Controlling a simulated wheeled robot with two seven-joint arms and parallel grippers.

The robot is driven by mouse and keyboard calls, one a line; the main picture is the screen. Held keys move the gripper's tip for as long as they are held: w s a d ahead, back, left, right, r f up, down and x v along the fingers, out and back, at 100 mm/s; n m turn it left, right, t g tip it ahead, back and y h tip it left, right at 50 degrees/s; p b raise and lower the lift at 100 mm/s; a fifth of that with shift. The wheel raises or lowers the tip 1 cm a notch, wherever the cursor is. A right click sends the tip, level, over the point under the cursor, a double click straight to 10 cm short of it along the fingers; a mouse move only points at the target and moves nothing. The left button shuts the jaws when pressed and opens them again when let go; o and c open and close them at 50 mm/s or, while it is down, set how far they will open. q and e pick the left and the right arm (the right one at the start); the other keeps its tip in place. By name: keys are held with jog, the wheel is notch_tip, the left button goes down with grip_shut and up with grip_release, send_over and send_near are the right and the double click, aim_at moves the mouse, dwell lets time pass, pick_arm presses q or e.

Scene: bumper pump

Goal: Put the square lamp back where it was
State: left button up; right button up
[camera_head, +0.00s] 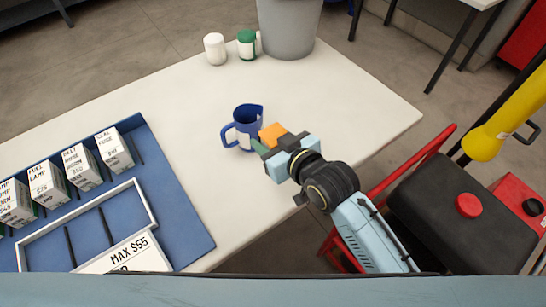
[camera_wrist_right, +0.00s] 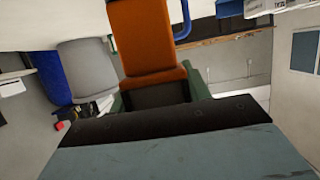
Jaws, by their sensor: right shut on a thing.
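My right gripper (camera_head: 268,146) is shut on an orange block-like thing (camera_head: 271,133) beside the blue pitcher, above the white table. In the right wrist view the orange thing (camera_wrist_right: 150,40) stands out from between the green fingers (camera_wrist_right: 196,88). I cannot tell whether it is the square lamp. Several white boxes (camera_head: 77,167) stand in a row on the blue tray (camera_head: 190,225) at the left. The label on one box (camera_head: 47,184) reads LAMP. My left gripper is not in view.
The blue pitcher (camera_head: 246,125) stands close to the orange thing; I cannot tell whether they touch. A white-rimmed empty frame (camera_head: 140,197) and a "MAX $55" card (camera_head: 125,254) lie on the tray. A grey bin (camera_head: 288,30) and two small jars (camera_head: 214,48) stand at the back.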

jog(key=f, duration=0.3)
jog(key=shift+s+f+b, duration=0.25)
jog(key=shift+f+b, duration=0.1)
jog(key=shift+b, duration=0.05)
notch_tip(320, 180, down, 3)
jog(key=shift+f+b, duration=0.1)
jog(key=shift+b, duration=0.35)
jog(key=shift+f, duration=0.3)
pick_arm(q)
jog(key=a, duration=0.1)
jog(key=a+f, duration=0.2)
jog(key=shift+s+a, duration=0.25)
pick_arm(e)
jog(key=shift+w, duration=0.1)
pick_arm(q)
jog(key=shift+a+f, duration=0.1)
